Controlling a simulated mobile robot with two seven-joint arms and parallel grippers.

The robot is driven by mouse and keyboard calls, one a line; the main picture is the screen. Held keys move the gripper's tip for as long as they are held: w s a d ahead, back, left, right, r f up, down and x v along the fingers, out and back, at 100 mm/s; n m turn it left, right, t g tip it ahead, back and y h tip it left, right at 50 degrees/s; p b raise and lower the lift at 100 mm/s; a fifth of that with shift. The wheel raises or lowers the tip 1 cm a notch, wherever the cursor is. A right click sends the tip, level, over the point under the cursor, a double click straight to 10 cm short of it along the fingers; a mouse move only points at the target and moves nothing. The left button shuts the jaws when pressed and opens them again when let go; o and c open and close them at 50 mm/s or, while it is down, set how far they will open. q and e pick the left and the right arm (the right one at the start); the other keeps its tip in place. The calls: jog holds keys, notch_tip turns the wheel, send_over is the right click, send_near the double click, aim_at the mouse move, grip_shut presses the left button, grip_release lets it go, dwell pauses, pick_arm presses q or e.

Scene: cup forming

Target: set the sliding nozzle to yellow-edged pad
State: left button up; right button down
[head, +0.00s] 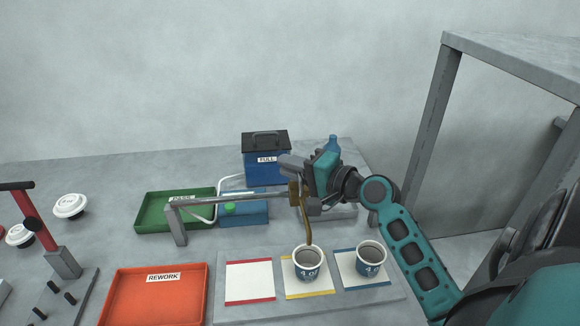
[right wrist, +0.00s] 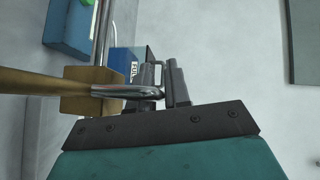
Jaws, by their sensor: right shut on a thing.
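The sliding nozzle (head: 307,222) is a brass block with a curved brass spout on a grey rail (head: 235,199). Its spout hangs down over the cup (head: 307,265) on the yellow-edged pad (head: 293,291); the exact gap to the cup is hard to tell. My right gripper (head: 301,187) is at the block from the right, shut on the nozzle. My left gripper is not in view.
A red-edged pad (head: 249,280) is empty, and a blue-edged pad (head: 350,280) bears another cup (head: 370,259). An orange REWORK tray (head: 152,308), a green tray (head: 150,213) and a blue FULL box (head: 264,172) stand around. A shelf frame (head: 440,115) rises at right.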

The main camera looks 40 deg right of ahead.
jog(key=c, duration=1.2)
grip_release()
jog(key=shift+o, duration=0.2)
jog(key=b+v, duration=0.1)
jog(key=v, duration=1.2)
jog(key=shift+b, duration=0.3)
